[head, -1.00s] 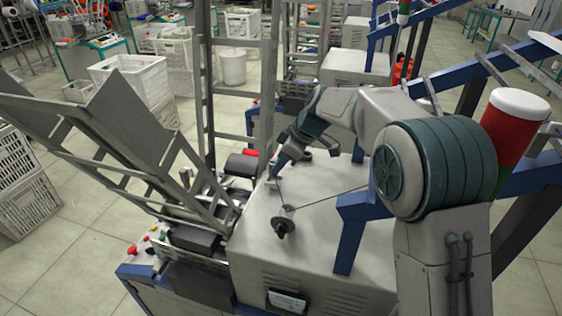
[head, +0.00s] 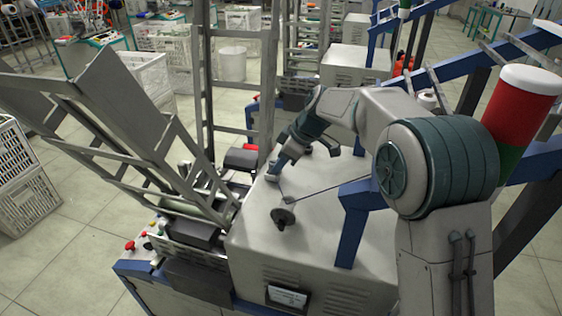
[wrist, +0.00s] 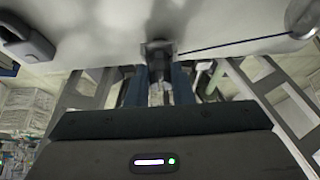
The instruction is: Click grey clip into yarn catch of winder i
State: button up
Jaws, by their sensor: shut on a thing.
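My gripper (wrist: 158,85) points at the pale top of the winder (head: 335,225). Its blue fingers are shut on the small dark grey clip (wrist: 158,50) in the wrist view. The clip is against or very near the pale surface; I cannot tell whether it touches. In the head view my gripper (head: 274,174) is at the winder top's left edge, and the clip is too small to make out. A dark yarn (wrist: 230,44) runs from the clip rightward to a round metal part (wrist: 303,16). I cannot identify the yarn catch for certain.
A dark bracket (wrist: 28,40) shows at the wrist view's upper left. Grey ladder-like frames (head: 240,80) rise at left; blue beams (head: 355,215) stand at right.

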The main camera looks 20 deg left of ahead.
jog(key=o, duration=1)
jog(key=shift+r, duration=0.1)
